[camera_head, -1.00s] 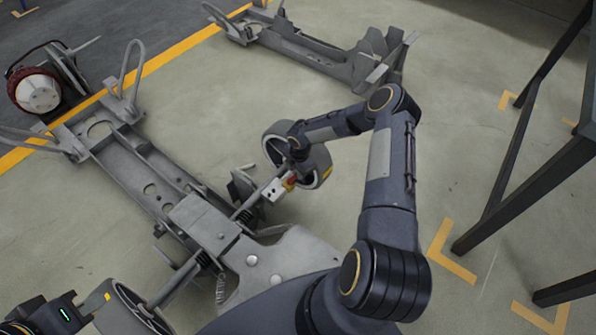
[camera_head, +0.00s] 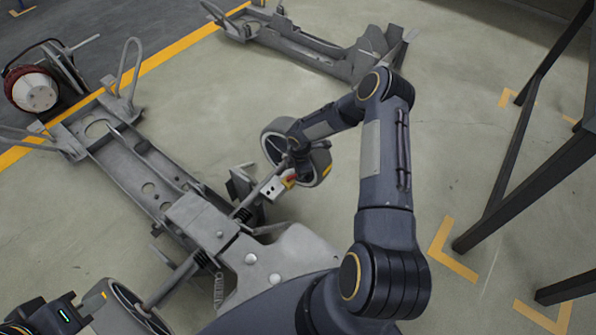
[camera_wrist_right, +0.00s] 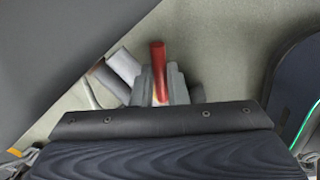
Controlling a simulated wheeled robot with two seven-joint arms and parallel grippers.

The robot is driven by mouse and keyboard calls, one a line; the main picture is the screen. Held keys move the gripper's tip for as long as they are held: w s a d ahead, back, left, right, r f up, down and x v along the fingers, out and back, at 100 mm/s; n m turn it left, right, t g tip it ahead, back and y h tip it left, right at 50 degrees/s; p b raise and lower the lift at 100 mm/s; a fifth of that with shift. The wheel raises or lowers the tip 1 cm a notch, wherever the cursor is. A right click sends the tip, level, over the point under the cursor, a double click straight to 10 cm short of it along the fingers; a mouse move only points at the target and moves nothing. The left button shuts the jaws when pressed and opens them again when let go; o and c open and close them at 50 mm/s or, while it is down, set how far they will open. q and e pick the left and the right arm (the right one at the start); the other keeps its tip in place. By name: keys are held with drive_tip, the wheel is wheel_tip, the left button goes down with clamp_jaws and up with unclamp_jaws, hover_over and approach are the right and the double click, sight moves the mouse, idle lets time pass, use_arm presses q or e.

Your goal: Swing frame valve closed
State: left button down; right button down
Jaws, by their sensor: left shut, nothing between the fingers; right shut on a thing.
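The frame valve's red handle (camera_head: 290,179) shows as a small red spot beside a light grey bracket on the chassis frame (camera_head: 180,195). In the right wrist view the red handle (camera_wrist_right: 158,68) is a rod standing between grey fingers. My right gripper (camera_wrist_right: 160,90) is shut on it. In the head view my right wrist partly covers the handle, and the valve body is hard to make out. My left gripper (camera_head: 88,304) is shut and empty at the lower left, its fingertips not clearly seen.
A second chassis frame (camera_head: 310,48) lies at the back. A red and white drum-like part (camera_head: 35,92) sits at the far left. A dark metal stand (camera_head: 525,110) rises on the right. Open floor (camera_head: 455,150) lies between my right arm and the stand.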

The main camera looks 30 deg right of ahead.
drive_tip(key=s+m+b, duration=0.1)
drive_tip(key=m, duration=0.2)
drive_tip(key=s+a+m+b, duration=0.1)
drive_tip(key=m+b, duration=0.1)
drive_tip(key=m, duration=0.2)
drive_tip(key=a+m+b, duration=0.1)
drive_tip(key=m, duration=0.3)
drive_tip(key=shift+s+a+h+b, duration=0.25)
drive_tip(key=shift+s+h+b, duration=0.05)
drive_tip(key=shift+s+b, duration=0.1)
drive_tip(key=shift+a+m, duration=0.1)
drive_tip(key=shift+m, duration=0.2)
drive_tip(key=c, duration=1.4)
unclamp_jaws()
drive_tip(key=shift+c, duration=0.2)
